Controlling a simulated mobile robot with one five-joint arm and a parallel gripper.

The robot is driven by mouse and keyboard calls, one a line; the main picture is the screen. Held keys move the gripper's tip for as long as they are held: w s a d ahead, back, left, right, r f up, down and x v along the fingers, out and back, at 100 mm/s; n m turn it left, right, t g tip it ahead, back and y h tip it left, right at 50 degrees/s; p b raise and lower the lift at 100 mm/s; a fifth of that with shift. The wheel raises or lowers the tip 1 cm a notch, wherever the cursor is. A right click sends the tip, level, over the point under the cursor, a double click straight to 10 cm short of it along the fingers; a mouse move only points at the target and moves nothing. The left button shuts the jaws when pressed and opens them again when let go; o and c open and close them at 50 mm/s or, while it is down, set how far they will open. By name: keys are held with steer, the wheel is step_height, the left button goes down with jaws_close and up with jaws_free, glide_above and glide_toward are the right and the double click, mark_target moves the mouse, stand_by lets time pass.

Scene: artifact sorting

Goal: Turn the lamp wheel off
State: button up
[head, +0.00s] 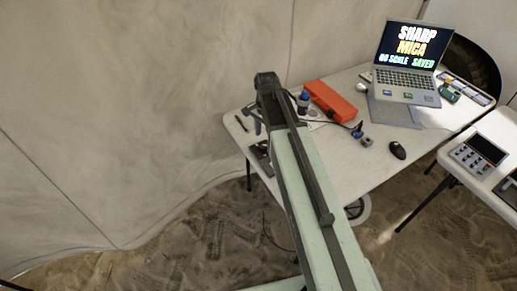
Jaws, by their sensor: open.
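My arm reaches from the bottom of the head view to the left end of a white folding table. My gripper (253,121) is at the arm's far end, over the table's left corner, and looks open and empty. The arm hides part of it and part of the table beneath. I cannot make out a lamp or its wheel for sure. A small blue-and-white item (304,98) stands just right of the arm's end, with a dark cable near it; I cannot tell what it is.
The white table (385,178) also holds an orange case (330,101), an open laptop (405,80), a black mouse (398,150) and small blue and grey items (358,131). A second table with a control panel (478,155) stands right. A fabric wall is close on the left.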

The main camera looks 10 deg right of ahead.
mark_target(263, 146)
steer(key=w+m, duration=0.1)
steer(key=w+f+m, duration=0.1)
steer(key=w+m, duration=0.1)
step_height(263, 146, down, 8)
steer(key=b, duration=0.8)
steer(key=shift+r, duration=0.1)
